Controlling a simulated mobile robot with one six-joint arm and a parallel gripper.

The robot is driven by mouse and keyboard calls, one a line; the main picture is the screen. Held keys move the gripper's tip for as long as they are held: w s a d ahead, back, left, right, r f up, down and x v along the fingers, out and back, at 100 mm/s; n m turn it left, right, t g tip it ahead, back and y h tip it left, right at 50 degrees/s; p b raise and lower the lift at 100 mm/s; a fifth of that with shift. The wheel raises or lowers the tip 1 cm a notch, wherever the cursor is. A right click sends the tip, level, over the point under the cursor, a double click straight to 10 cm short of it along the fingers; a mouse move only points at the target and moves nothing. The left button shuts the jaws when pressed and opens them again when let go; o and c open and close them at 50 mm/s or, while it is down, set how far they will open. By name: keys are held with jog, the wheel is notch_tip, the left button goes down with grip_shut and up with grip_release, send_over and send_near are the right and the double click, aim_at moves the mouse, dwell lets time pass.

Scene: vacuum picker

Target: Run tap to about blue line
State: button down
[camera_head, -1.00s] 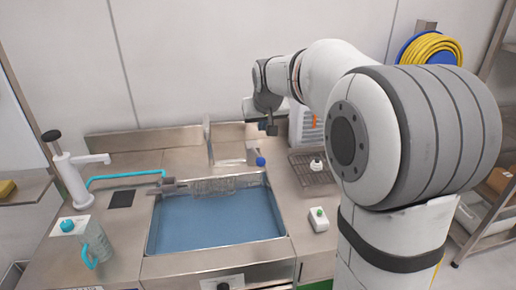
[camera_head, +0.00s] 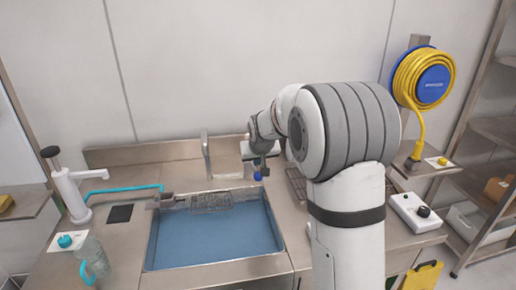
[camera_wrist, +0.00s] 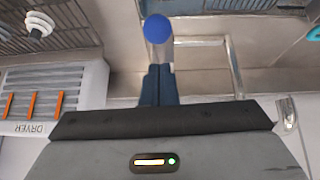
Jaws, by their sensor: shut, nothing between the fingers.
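The tap's upright metal spout (camera_head: 206,157) stands behind the sink (camera_head: 150,245), which has a blue-looking basin. A short lever with a blue ball knob (camera_head: 258,176) is right of the spout; the knob (camera_wrist: 158,28) is large in the wrist view. My gripper (camera_wrist: 158,68) is shut and empty, with its tips in line with the lever's metal stem. I cannot tell whether they touch it. In the head view my gripper (camera_head: 260,164) is small, just above the knob. A clear jug (camera_head: 96,252) with a teal handle stands left of the sink. I cannot make out a blue line or running water.
A white pump dispenser (camera_head: 72,190) stands at the left, with a teal pipe (camera_head: 125,190) running toward the sink. A mesh basket (camera_head: 211,201) sits at the sink's back edge. A dryer (camera_wrist: 45,100) and a wire rack (camera_wrist: 75,25) show in the wrist view. A yellow hose reel hangs right.

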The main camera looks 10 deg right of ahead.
jog(key=shift+s+f, duration=0.3)
jog(key=shift+f, duration=0.65)
